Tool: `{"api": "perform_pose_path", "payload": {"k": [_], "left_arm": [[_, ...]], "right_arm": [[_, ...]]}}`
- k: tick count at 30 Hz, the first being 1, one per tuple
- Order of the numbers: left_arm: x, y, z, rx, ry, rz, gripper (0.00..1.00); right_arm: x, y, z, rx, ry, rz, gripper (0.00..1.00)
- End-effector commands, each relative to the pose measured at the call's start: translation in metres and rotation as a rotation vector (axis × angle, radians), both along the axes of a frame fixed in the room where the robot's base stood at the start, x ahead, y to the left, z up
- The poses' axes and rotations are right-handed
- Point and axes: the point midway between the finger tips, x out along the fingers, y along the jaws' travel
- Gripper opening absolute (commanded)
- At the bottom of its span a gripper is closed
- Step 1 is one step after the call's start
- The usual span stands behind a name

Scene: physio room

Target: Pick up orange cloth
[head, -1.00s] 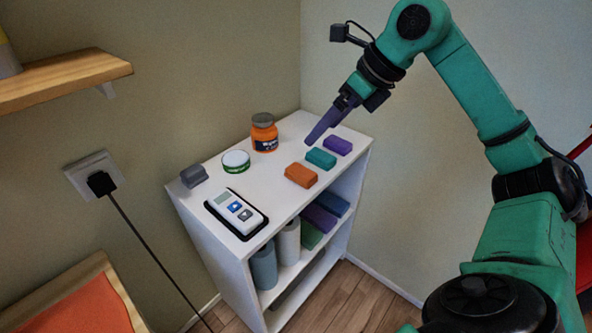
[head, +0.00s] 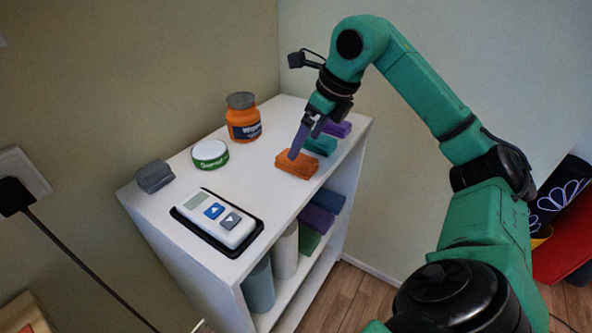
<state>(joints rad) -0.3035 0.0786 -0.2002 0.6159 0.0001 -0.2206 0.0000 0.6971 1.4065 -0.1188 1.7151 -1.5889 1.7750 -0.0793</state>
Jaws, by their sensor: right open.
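The orange cloth (head: 297,168) is a small folded block lying on the white shelf unit's top, near its right front edge. My right gripper (head: 303,143) comes down from above, open, with its purple fingertips over the back of the orange cloth in the picture. I cannot tell whether they touch it. A teal cloth (head: 322,147) and a purple cloth (head: 338,129) lie behind the orange one in a row, partly hidden by the gripper. My left gripper is not in view.
On the white top (head: 180,178) stand an orange jar (head: 243,120), a round green-and-white tin (head: 210,154), a grey block (head: 155,176) and a white device (head: 216,218) on a black tray. Rolls and folded cloths fill the shelf below. A wall socket (head: 22,178) with a cable is at left.

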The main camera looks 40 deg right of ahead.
Motion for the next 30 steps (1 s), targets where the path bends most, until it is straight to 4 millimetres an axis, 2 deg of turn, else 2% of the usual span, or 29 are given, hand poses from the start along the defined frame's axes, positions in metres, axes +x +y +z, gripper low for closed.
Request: {"api": "perform_pose_path", "payload": {"k": [10, 30], "left_arm": [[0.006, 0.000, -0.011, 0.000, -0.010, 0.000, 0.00], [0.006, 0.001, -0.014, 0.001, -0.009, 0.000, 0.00]], "right_arm": [[0.019, 0.006, -0.050, 0.002, 0.001, 0.001, 1.00], [0.020, 0.006, -0.056, -0.001, 0.000, 0.000, 1.00]]}}
